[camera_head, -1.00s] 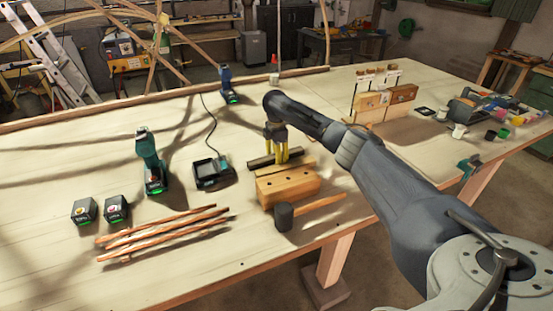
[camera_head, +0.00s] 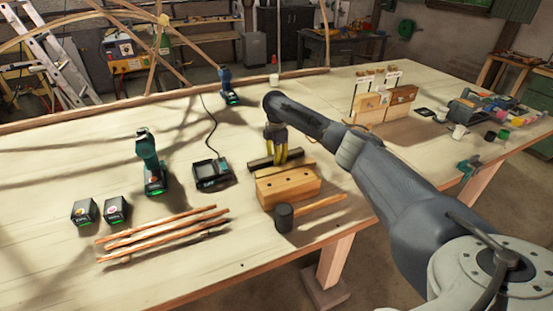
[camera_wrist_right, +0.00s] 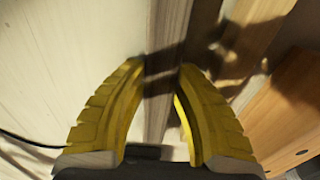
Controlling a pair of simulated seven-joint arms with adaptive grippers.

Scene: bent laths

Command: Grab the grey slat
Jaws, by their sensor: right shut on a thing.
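The grey slat (camera_head: 260,163) lies low at the middle of the table, just behind a drilled wooden block. It looks dark in the head view, and in the right wrist view (camera_wrist_right: 170,35) it runs up between the fingers. My right gripper (camera_head: 277,159) points down with its yellow fingers on either side of the slat, shut on it. The fingertips also show in the right wrist view (camera_wrist_right: 162,72). The fingers hide the slat's middle. I cannot tell whether it is clear of the table. My left gripper is not in view.
The wooden block (camera_head: 289,187) stands close in front of the slat, with a mallet (camera_head: 284,217) before it. A charger (camera_head: 211,173), a green drill (camera_head: 152,160) and several thin wooden strips (camera_head: 160,235) lie to the left.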

